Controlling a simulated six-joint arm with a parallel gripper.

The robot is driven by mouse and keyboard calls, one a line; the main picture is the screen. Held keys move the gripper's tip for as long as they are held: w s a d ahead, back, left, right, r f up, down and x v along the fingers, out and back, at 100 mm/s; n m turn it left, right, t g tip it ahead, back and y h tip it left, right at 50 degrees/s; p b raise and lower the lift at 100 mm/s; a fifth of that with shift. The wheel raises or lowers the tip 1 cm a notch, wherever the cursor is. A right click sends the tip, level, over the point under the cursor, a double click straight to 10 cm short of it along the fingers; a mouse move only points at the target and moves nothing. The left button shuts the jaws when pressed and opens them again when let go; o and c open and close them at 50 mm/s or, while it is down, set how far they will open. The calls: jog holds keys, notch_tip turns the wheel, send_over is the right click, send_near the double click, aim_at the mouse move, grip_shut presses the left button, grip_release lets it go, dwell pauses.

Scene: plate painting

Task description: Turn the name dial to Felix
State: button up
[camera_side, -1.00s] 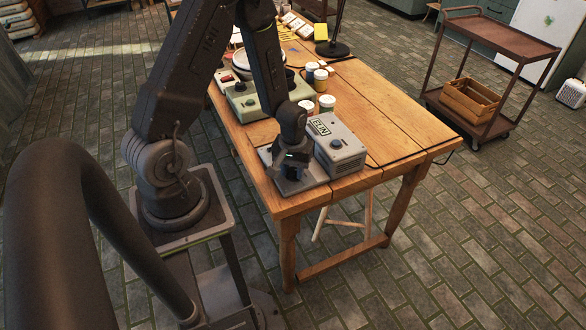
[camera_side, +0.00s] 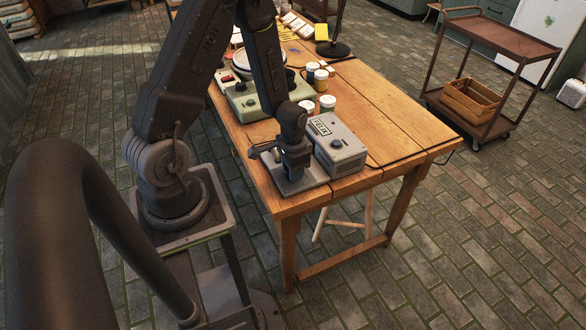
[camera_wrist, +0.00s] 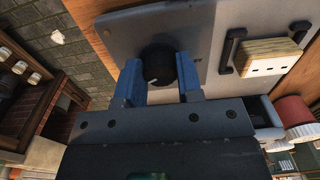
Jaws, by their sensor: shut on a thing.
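The name dial, a round black knob (camera_wrist: 158,66), sits on a grey panel (camera_wrist: 120,30) in the wrist view. The blue fingers of my gripper (camera_wrist: 160,80) stand one on each side of it and are shut on it. A small light name window (camera_side: 321,128) on the machine's top shows dark letters that appear to read FELIX.
The machine stands on the near end of a wooden table (camera_side: 385,110). Paint jars (camera_side: 327,103) and a green device (camera_side: 250,102) stand behind it. The table's right part is clear. A brown cart (camera_side: 500,45) stands apart at the right.

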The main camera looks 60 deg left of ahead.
jog(key=shift+m, duration=0.5)
jog(key=o, duration=0.9)
notch_tip(320, 180, up, 14)
jog(key=shift+f, duration=0.1)
dwell(0.3)
jog(key=s+d+r+t, duration=0.2)
jog(key=s+d+r, duration=0.1)
jog(key=d+r, duration=0.1)
jog(key=s+d+r+t, duration=0.1)
jog(key=s+d+r, duration=0.2)
jog(key=r, duration=0.4)
jog(key=s+d+r+n+t, duration=0.1)
jog(key=s+d+r+t, duration=0.1)
jog(key=d+r, duration=0.3)
jog(key=shift+s+d+r+t, duration=0.35)
jog(key=shift+s+r, duration=0.2)
jog(key=shift+r, duration=0.15)
